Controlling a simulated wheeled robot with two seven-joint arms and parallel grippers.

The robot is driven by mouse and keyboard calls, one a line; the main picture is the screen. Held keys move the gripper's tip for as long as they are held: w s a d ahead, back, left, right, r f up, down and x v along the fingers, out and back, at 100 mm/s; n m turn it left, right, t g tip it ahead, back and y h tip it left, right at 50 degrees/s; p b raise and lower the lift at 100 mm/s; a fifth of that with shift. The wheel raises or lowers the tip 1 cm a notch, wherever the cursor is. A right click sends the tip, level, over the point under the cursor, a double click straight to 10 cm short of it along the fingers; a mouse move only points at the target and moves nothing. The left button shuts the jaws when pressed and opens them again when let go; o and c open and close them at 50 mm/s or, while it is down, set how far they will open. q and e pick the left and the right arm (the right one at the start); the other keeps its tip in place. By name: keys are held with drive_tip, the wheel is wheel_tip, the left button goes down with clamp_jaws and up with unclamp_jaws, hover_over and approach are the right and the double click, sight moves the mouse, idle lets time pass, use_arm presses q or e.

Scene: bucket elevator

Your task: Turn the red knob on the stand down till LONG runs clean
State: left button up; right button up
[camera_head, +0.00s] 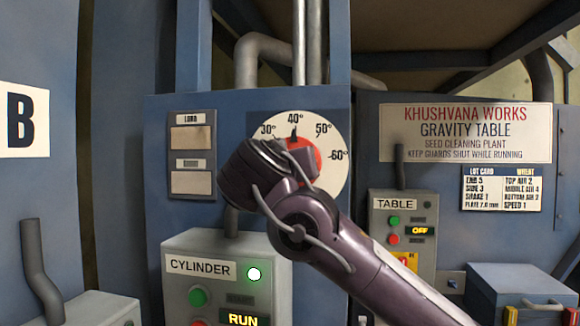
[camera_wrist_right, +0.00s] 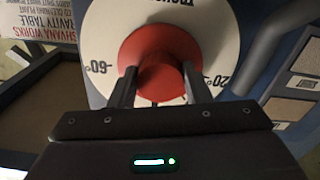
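The red knob (camera_head: 304,157) sits at the middle of a white dial (camera_head: 334,172) marked in degrees. A dark pointer by the knob stands close to 40°. In the head view my right gripper (camera_head: 290,160) covers much of the knob. In the right wrist view the red knob (camera_wrist_right: 160,55) has its raised grip between my two fingers (camera_wrist_right: 160,85), which appear to lie against its sides. A window (camera_head: 192,139) under a small label, apparently LONG, shows tan material. A second window (camera_head: 191,183) below it looks paler; its label is unreadable. My left gripper is out of view.
A grey CYLINDER box (camera_head: 195,247) with a lit green lamp and RUN display stands below the dial. A TABLE box (camera_head: 394,262) showing OFF is at right. A blue box (camera_head: 525,285) stands at lower right. A pipe (camera_head: 38,270) rises at lower left.

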drive_tip(key=c, duration=0.5)
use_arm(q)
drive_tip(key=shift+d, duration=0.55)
use_arm(e)
drive_tip(key=shift+o, duration=0.2)
use_arm(q)
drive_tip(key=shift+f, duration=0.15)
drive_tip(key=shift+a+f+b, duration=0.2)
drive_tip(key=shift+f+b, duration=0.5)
drive_tip(key=shift+b, duration=0.1)
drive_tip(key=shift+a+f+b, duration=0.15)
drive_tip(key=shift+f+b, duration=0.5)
drive_tip(key=shift+b, duration=0.1)
use_arm(e)
drive_tip(key=shift+s+d+r+n, duration=0.1)
drive_tip(key=shift+n, duration=1.8)
drive_tip(key=shift+d+r+n, duration=0.1)
drive_tip(key=shift+n, duration=1.8)
drive_tip(key=shift+a, duration=0.1)
drive_tip(key=o, duration=1)
drive_tip(key=shift+f, duration=0.1)
drive_tip(key=shift+c, duration=0.2)
